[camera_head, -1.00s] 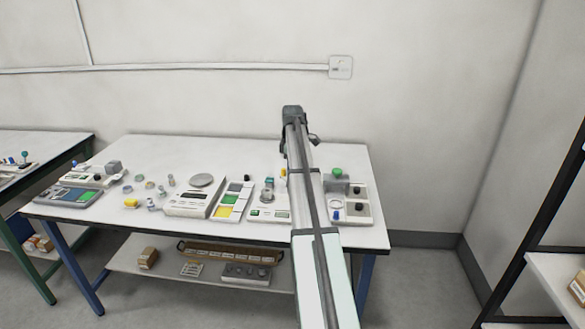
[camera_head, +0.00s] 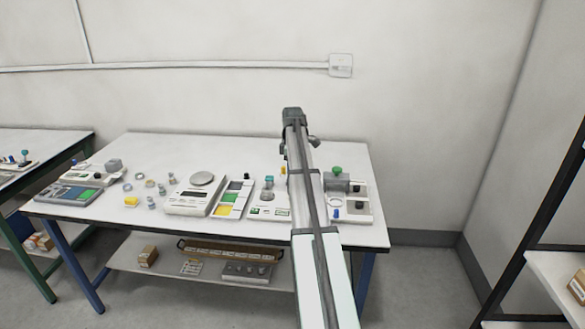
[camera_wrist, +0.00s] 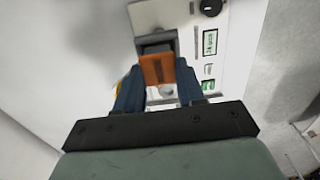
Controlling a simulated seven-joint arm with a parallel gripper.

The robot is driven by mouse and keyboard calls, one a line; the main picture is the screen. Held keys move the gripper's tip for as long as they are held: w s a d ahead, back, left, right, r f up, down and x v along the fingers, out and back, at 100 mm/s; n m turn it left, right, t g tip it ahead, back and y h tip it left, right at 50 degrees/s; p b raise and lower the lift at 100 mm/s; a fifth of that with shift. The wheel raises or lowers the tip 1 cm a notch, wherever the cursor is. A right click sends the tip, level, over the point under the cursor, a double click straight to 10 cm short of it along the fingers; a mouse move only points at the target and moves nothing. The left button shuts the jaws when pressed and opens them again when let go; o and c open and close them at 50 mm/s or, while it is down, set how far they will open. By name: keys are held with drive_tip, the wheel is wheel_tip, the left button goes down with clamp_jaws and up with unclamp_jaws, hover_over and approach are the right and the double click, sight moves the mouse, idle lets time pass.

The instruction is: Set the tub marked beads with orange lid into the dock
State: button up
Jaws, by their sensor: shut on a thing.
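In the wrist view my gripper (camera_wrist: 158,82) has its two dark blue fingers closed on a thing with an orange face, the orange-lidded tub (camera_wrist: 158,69). Its marking cannot be read. Beyond it lies a white device (camera_wrist: 211,98) with a dark grey, pale-edged recess or block, which may be the dock (camera_wrist: 155,47). I cannot tell whether the tub touches it. In the head view my arm hides most of the gripper and the tub.
A black knob (camera_wrist: 210,7) and green-marked panels sit on the white device. On the table are a scale (camera_head: 190,208), a tray with coloured squares (camera_head: 229,211), a green-topped unit (camera_head: 337,171) and several small jars at left. The table's front left corner is clear.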

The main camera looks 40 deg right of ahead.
drive_tip(key=shift+f, duration=0.15)
drive_tip(key=o, duration=1.1)
wheel_tip(320, 180, up, 14)
drive_tip(key=shift+f, duration=0.1)
